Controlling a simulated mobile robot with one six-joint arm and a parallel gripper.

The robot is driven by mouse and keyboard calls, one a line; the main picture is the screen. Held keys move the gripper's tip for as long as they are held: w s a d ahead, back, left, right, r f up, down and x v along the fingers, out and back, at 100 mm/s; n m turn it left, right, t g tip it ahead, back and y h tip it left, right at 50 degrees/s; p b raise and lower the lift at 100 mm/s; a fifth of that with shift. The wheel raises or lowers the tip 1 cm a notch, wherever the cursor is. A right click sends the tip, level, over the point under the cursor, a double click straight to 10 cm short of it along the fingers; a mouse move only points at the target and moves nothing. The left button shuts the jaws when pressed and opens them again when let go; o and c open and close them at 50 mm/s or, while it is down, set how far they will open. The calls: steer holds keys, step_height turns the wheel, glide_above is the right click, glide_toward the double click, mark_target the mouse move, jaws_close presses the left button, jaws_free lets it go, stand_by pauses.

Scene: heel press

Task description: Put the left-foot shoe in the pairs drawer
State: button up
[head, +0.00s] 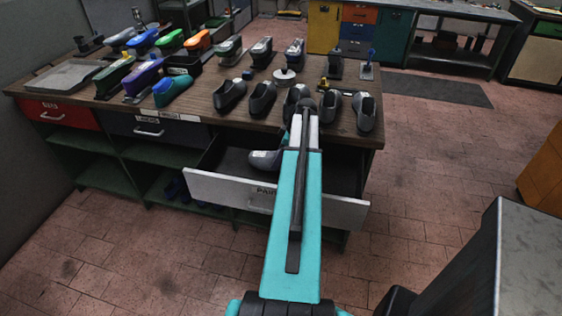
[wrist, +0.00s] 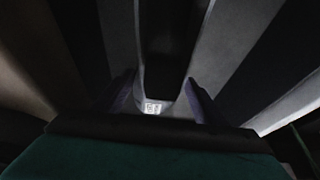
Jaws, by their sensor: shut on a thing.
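The pairs drawer (head: 215,187) is pulled open below the bench front. A dark grey shoe (head: 268,159) is in the drawer opening, toe to the left; my arm hides part of the space to its right. In the head view my gripper is hidden behind my arm. In the wrist view my gripper (wrist: 162,100) is shut on a grey shoe (wrist: 180,107) with a small white label, between the two purple-grey fingers. I cannot tell whether this is the shoe seen in the drawer, whether it touches the drawer floor, or which foot it is for.
Several dark shoes (head: 231,95) stand in a row along the bench's front right. Coloured shoe forms (head: 143,77) and a grey slab (head: 68,76) fill its left side. A red drawer (head: 57,114) and a dark drawer (head: 150,130) are shut.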

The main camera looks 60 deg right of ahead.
steer(key=shift+f+p, duration=0.5)
steer(key=shift+f, duration=1.4)
steer(key=o, duration=1.4)
steer(key=shift+r, duration=0.1)
steer(key=shift+b+v, duration=1.5)
steer(key=shift+v, duration=4.4)
steer(key=shift+s, duration=0.25)
